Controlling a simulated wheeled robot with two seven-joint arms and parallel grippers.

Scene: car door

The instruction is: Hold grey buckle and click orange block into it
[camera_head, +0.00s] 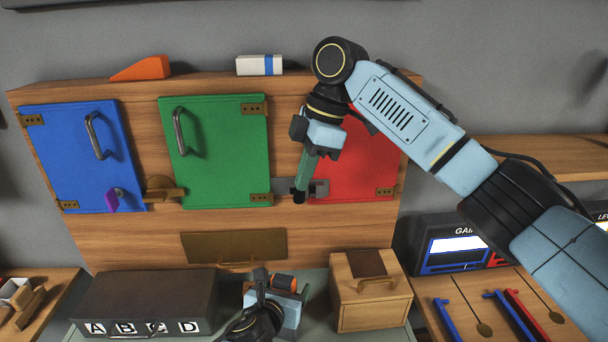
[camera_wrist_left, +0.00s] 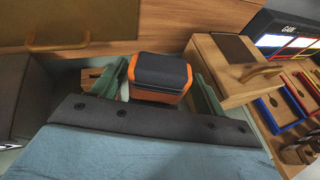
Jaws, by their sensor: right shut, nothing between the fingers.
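An orange block with a dark grey top (camera_wrist_left: 160,75) stands on the grey-green table in the left wrist view. A bit of orange also shows in the head view (camera_head: 285,282). My left gripper (camera_wrist_left: 158,88) has one green finger on each side of the block. Whether the fingers press on it cannot be told. In the head view my left gripper (camera_head: 278,292) is low, near the table. I cannot pick out a separate grey buckle. My right gripper (camera_head: 303,185) is shut and empty, pointing down by the left edge of the red door.
A dark lettered box (camera_head: 150,298) is left of my left gripper, and a wooden box with a handle (camera_head: 370,290) is right. Behind stands a wooden panel with blue (camera_head: 80,160), green (camera_head: 220,160) and red doors (camera_head: 365,160). Sliders (camera_head: 500,310) lie at the right.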

